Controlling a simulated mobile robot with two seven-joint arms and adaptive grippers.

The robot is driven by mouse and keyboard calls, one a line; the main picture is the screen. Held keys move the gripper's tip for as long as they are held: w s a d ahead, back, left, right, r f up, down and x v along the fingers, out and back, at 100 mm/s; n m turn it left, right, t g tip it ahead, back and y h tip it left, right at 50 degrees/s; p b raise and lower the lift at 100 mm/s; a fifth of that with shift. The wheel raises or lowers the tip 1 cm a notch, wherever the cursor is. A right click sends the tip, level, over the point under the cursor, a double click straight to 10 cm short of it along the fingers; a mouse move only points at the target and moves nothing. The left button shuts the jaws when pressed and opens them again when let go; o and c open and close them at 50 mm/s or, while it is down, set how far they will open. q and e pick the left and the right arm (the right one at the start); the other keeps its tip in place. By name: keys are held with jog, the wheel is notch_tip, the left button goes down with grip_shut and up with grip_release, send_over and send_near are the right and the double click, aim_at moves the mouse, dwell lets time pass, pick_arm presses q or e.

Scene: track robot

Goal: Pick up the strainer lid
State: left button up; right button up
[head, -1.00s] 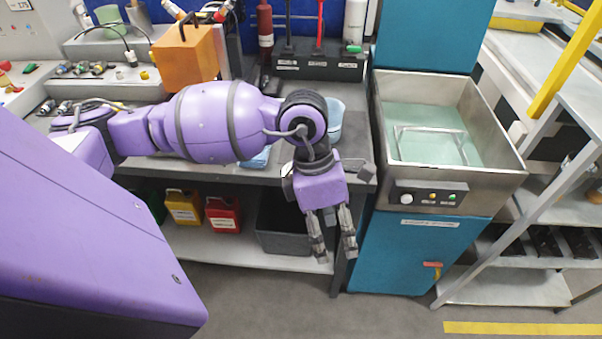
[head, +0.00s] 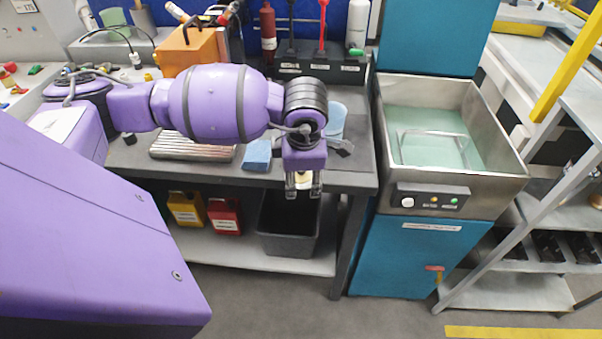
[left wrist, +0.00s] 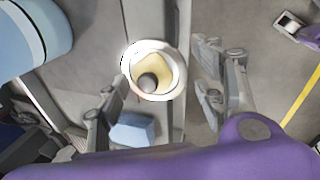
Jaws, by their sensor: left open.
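The strainer lid appears to be the round piece with a pale rim, cream inside and dark knob (left wrist: 146,84) in the left wrist view. In the head view a small cream patch of it (head: 304,181) shows between my fingers, near the bench's front edge; the rest is hidden. My left gripper (head: 304,190) is open, its fingers spread on either side of the lid. In the left wrist view a gap shows between the lid and the right finger; I cannot tell whether the left finger touches it. What the lid rests on is unclear. My right gripper is not in view.
A blue sponge or cloth (head: 257,154), a ribbed metal tray (head: 190,148) and a light-blue container (head: 337,122) stand on the bench near my arm. A dark bin (head: 288,242) is on the shelf below. A metal sink unit (head: 400,182) stands to the right.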

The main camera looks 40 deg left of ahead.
pick_arm(q)
jog(key=c, duration=1.1)
jog(key=shift+r, duration=0.15)
